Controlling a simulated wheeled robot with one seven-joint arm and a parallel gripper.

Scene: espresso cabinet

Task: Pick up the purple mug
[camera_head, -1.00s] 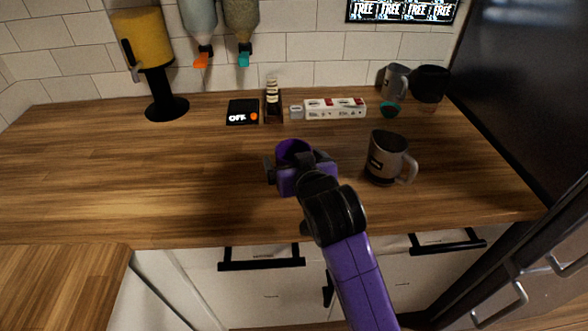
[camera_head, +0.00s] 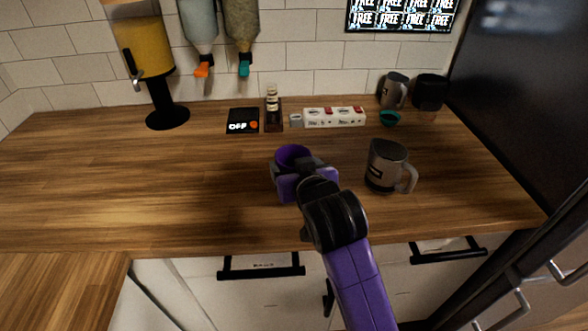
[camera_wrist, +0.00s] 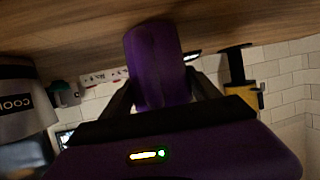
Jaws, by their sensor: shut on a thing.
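The purple mug (camera_head: 292,154) is on or just above the wooden counter, near its front middle. In the head view its rim shows above my gripper (camera_head: 288,178), and the lower part is mostly hidden by the gripper. In the wrist view the purple mug (camera_wrist: 157,66) stands between the two dark fingers of my gripper (camera_wrist: 160,98), which are shut on its sides. The wrist picture is upside down, with the counter at the top. I cannot tell whether the mug's base touches the counter.
A grey mug (camera_head: 386,165) stands close to the right of my gripper. At the back are a scale (camera_head: 243,120), a white box (camera_head: 334,117), a teal cup (camera_head: 389,118), another grey mug (camera_head: 394,90) and a yellow dispenser (camera_head: 145,48). The counter's left side (camera_head: 90,180) is clear.

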